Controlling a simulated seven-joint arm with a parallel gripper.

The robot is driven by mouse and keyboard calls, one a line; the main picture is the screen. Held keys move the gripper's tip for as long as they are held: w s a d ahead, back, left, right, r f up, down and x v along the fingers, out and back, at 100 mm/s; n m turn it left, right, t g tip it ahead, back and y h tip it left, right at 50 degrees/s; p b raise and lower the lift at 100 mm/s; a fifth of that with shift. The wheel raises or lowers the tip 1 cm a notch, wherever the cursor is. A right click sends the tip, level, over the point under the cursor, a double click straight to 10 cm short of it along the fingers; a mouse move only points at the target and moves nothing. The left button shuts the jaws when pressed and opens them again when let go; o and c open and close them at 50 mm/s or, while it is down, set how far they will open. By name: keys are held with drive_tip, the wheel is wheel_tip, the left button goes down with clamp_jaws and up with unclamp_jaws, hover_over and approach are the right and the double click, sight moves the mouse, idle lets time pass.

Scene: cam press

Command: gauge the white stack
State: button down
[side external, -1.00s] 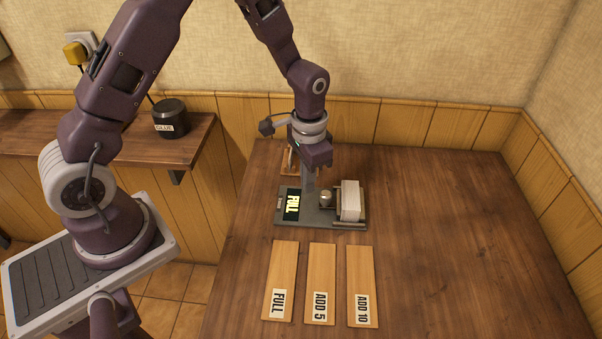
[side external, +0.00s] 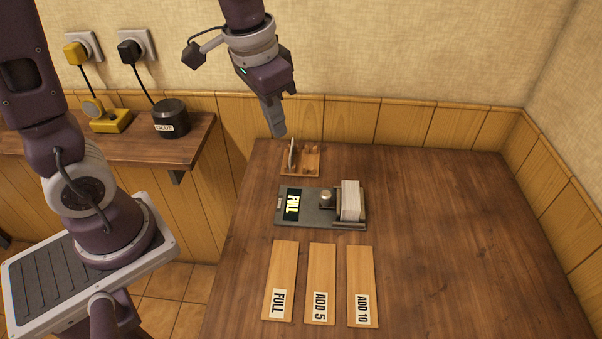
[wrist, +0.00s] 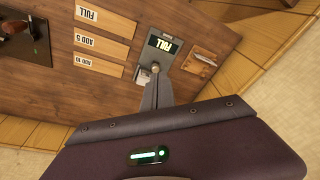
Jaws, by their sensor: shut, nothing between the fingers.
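The white stack (side external: 350,200) stands in the holder on the right part of a grey gauge (side external: 315,222) on the table. The gauge's display (side external: 293,204) reads FULL. A round metal knob (side external: 326,195) sits between the display and the stack. My gripper (side external: 278,134) is shut and empty, raised up and to the left of the gauge, near the table's back left corner. In the wrist view the gauge's display (wrist: 164,45) also reads FULL, and the gripper fingers (wrist: 157,88) hide part of the gauge.
Three wooden boards lie in front of the gauge, labelled FULL (side external: 282,270), ADD 5 (side external: 321,272) and ADD 10 (side external: 360,272). A small wooden rack (side external: 312,160) with an upright piece stands behind the gauge. A GLUE pot (side external: 170,118) is on the side shelf. The table's right half is clear.

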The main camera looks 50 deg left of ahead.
drive_tip(key=s+r+n+t, duration=0.1)
drive_tip(key=s+r+t, duration=0.1)
drive_tip(key=s+r, duration=0.3)
drive_tip(key=s, duration=0.3)
drive_tip(key=shift+s+r, duration=0.3)
drive_tip(key=shift+r, duration=0.05)
drive_tip(key=c, duration=2)
unclamp_jaws()
drive_tip(key=shift+n+t, duration=0.4)
drive_tip(key=shift+t, duration=0.2)
drive_tip(key=s, duration=0.6)
drive_tip(key=shift+r, duration=0.35)
drive_tip(key=o, duration=0.5)
drive_tip(key=shift+g, duration=0.7)
drive_tip(key=w, duration=0.1)
drive_tip(key=w+r, duration=0.1)
drive_tip(key=w, duration=0.1)
drive_tip(key=shift+w+d+r, duration=0.1)
drive_tip(key=shift+w+r, duration=0.2)
drive_tip(key=shift+w, duration=0.1)
drive_tip(key=shift+o, duration=0.2)
drive_tip(key=g, duration=0.9)
hover_over(327, 193)
drive_tip(key=w, duration=0.3)
wheel_tip(327, 193, down, 23)
drive_tip(key=x, duration=0.6)
drive_tip(key=shift+s+f, duration=0.1)
drive_tip(key=shift+f, duration=0.3)
clamp_jaws()
drive_tip(key=shift+r, duration=0.1)
